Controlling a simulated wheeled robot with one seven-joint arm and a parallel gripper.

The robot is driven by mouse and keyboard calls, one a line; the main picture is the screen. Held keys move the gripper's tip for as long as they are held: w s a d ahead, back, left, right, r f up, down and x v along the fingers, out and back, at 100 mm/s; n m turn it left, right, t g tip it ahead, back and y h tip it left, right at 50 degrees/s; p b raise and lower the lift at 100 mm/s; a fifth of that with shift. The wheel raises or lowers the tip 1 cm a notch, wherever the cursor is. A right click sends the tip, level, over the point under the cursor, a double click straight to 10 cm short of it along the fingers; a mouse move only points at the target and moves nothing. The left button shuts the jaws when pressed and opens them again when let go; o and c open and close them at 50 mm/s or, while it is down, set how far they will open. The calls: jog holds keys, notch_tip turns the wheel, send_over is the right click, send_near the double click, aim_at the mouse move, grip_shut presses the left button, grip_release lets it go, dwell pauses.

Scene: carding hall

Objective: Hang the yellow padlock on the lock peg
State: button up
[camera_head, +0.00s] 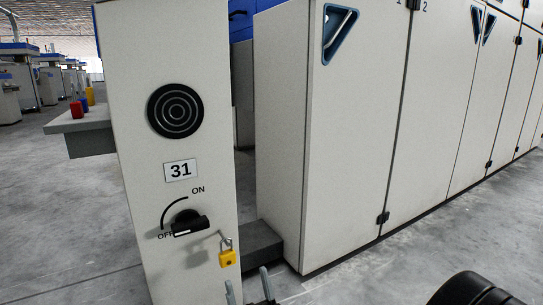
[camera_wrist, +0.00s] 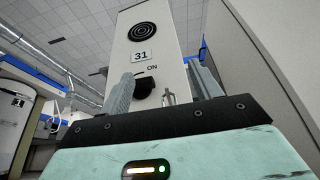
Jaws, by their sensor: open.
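A yellow padlock (camera_head: 228,258) hangs by its grey shackle at a short light peg (camera_head: 221,234) on the front of the machine's end panel. The peg is right of the black rotary switch (camera_head: 187,223), whose handle points towards OFF. My gripper (camera_head: 248,290) is open, its two grey fingers below the padlock and apart from it. In the wrist view, my gripper's fingers (camera_wrist: 162,88) stand wide apart, with a small grey metal piece (camera_wrist: 168,97) seen between them. I cannot tell whether this is the peg or the shackle; the yellow body is hidden there.
A grey shelf (camera_head: 88,123) left of the panel holds small red (camera_head: 76,109), blue (camera_head: 84,105) and yellow (camera_head: 90,96) items. Tall cabinets (camera_head: 350,140) stand on the right. A grey ledge (camera_head: 258,242) sits low between panel and cabinets. Floor at left is clear.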

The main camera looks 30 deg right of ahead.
jog(key=w+d+r+m+g+h+p, duration=0.2)
jog(key=r+g+p, duration=0.3)
jog(key=r+p, duration=0.3)
jog(key=w+d+r+m+g+h+p, duration=0.2)
jog(key=w+d+r+g+h+p, duration=0.1)
jog(key=r+p, duration=0.6)
jog(key=w+d+r+m+g+h+p, duration=0.1)
jog(key=w+d+r+g+h+p, duration=0.1)
jog(key=d+r+g+p, duration=0.3)
jog(key=shift+w+r+m+g+h+p, duration=0.45)
jog(key=shift+r+g+p, duration=1.05)
jog(key=shift+r+p, duration=1.3)
jog(key=shift+d+f+p, duration=0.1)
jog(key=shift+f+p, duration=0.4)
